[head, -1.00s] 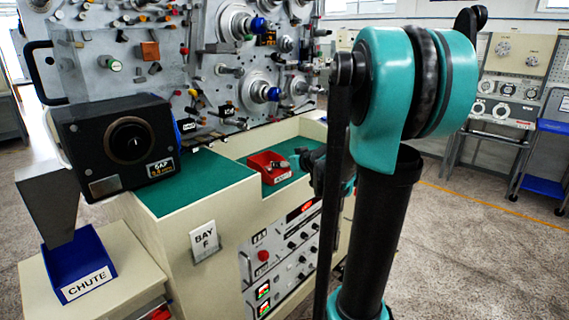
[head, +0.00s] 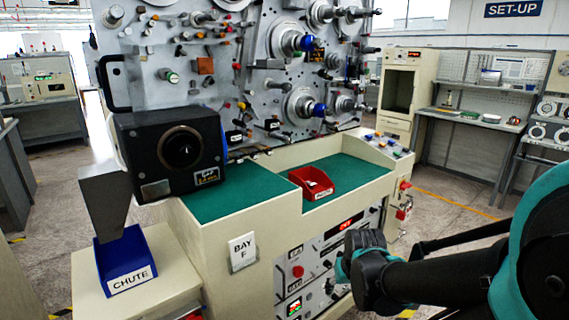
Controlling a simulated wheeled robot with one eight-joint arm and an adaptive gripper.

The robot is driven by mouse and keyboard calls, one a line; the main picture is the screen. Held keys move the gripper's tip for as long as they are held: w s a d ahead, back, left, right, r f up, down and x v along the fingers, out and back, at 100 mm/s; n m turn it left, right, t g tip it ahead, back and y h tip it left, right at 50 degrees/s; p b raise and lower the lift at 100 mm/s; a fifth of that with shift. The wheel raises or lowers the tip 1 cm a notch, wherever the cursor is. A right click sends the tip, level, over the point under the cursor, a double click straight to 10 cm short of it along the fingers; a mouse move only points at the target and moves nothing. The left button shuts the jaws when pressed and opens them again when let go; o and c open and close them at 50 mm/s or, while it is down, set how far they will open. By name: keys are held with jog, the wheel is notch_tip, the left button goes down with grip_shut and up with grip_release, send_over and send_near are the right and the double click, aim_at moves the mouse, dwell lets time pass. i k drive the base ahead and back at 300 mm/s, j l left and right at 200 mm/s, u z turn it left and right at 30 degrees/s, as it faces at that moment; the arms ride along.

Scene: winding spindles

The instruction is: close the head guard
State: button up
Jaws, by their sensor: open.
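The winding machine (head: 225,90) stands in the middle left, its upright grey face full of spindles, knobs and blue-capped rollers. A black bar handle (head: 103,88) sticks out at the left edge of this face. A black box (head: 150,135) with a round dark opening and a gap label stands in front of the lower left of the face. I cannot tell for certain which part is the head guard or how it stands. My gripper (head: 352,268) is low in front of the machine's control panel, apart from the handle and box. Its fingers are small and hard to make out.
A green worktop (head: 240,190) holds a red bin (head: 312,182). A blue chute bin (head: 125,262) sits under a grey chute (head: 105,200) at the left. A control panel (head: 325,260) faces me. Open floor (head: 450,205) lies to the right, with benches behind.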

aim_at(133, 62)
jog(key=j+u, duration=0.35)
jog(key=j, duration=0.25)
jog(key=j+u, duration=0.35)
jog(key=j, duration=0.5)
